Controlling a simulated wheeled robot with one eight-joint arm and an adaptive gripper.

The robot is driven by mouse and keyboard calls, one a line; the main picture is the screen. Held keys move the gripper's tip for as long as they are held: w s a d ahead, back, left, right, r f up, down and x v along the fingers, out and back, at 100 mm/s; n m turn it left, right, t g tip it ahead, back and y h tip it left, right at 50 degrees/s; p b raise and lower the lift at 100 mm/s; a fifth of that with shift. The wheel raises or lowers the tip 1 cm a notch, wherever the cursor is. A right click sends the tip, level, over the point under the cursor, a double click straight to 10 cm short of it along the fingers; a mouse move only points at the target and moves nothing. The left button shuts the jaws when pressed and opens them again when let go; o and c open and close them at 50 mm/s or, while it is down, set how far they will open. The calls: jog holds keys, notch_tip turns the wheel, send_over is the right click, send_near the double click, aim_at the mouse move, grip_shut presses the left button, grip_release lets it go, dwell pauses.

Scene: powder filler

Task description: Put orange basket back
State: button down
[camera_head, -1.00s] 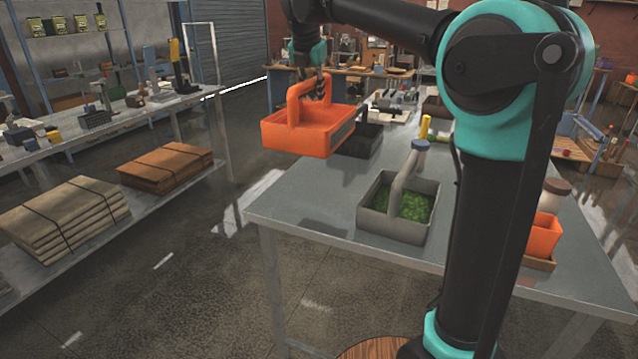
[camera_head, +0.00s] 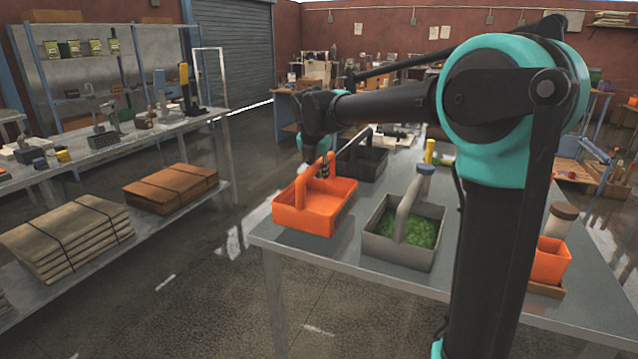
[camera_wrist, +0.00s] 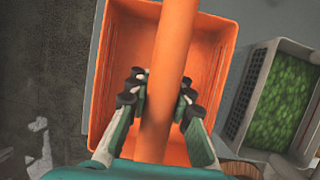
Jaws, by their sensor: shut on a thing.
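The orange basket (camera_head: 316,208) is at the left front corner of the grey table, upright, with its handle arching over it. It appears to rest on the tabletop or just above it; I cannot tell which. My gripper (camera_head: 325,172) is at the handle from above. In the wrist view my gripper (camera_wrist: 160,98) has its fingers on both sides of the orange handle (camera_wrist: 168,60), shut on it. The basket's inside (camera_wrist: 124,85) looks empty where it shows.
A grey basket with green contents (camera_head: 408,258) stands close to the right of the orange one. A black basket (camera_head: 362,163) stands behind. A small orange bin (camera_head: 550,262) is at the right. The table's left edge (camera_head: 262,243) is very near the basket.

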jog(key=shift+f, duration=1.5)
jog(key=c, duration=1.3)
grip_release()
jog(key=shift+c, duration=0.2)
jog(key=v, duration=1.2)
